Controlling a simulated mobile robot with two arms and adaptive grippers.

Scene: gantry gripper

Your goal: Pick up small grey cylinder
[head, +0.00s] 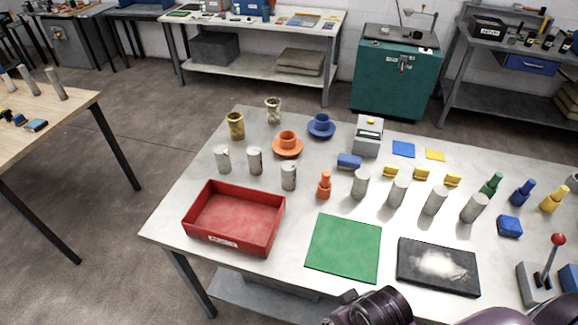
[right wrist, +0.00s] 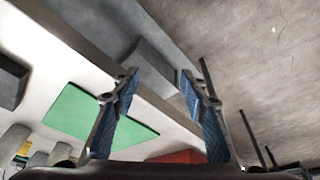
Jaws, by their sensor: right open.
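Several plain grey cylinders stand upright in a row on the right half of the table, among them one at the left end (head: 360,184), one beside it (head: 397,192), another (head: 435,200) and one at the right (head: 474,208). I cannot tell which is the small one. Grey cylinders also show at the lower left of the right wrist view (right wrist: 14,140). My right gripper (right wrist: 158,84) is open and empty, its blue-padded fingers apart, near the table's edge and away from the cylinders. My left gripper is not in view.
The white table (head: 170,215) holds a red tray (head: 232,245), a green mat (head: 343,249), a black pad (head: 438,268) and a lever box (head: 540,286). Grey cans (head: 254,160), an orange bottle (head: 324,187) and cups stand near the cylinders. Part of my arm shows at the bottom.

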